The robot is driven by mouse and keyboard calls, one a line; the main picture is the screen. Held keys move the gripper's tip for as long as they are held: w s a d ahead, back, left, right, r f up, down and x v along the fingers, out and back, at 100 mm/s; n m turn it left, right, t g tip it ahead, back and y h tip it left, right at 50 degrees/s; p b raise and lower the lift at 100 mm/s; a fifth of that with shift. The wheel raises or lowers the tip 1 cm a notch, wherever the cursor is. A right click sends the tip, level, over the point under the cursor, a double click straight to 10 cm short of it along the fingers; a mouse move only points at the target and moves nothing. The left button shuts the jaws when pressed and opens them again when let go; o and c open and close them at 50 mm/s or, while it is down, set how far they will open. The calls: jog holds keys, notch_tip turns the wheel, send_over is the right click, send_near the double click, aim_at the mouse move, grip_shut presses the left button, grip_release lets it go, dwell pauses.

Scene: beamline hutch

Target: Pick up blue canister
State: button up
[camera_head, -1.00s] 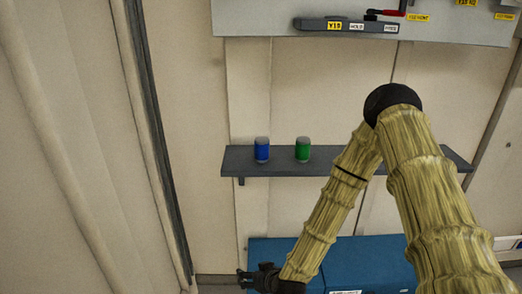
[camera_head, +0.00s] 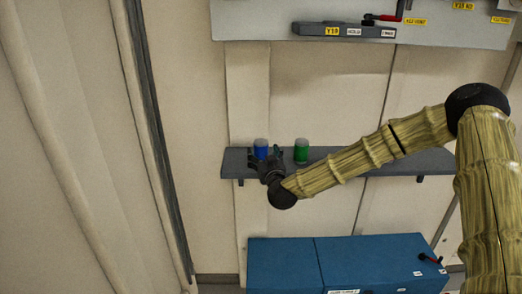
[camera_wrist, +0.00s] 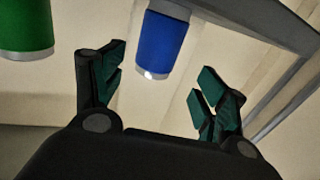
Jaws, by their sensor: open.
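The blue canister (camera_head: 261,147) stands on the dark wall shelf (camera_head: 340,160), near its left end. My gripper (camera_head: 266,160) is in front of it in the head view and hides its lower part. In the wrist view the blue canister (camera_wrist: 160,42) shows ahead, between and beyond the two open fingers of my gripper (camera_wrist: 158,88). The fingers have green pads and hold nothing. I see no contact between them and the canister.
A green canister (camera_head: 301,150) stands on the shelf just right of the blue one; it also shows at the upper left in the wrist view (camera_wrist: 25,28). A blue cabinet (camera_head: 370,262) is below. A labelled panel (camera_head: 270,18) is above. The shelf's right part is clear.

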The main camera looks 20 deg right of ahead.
aim_at(263, 150)
jog(key=shift+w, duration=0.75)
jog(key=shift+w+d+f+p, duration=0.15)
jog(key=shift+w+d+p, duration=0.15)
jog(key=shift+w+p, duration=0.45)
jog(key=shift+w+d+f+p, duration=0.1)
jog(key=shift+w+d+p, duration=0.15)
jog(key=shift+w+p, duration=0.5)
jog(key=shift+w+f, duration=0.1)
jog(key=shift+w, duration=0.95)
jog(key=c, duration=1.3)
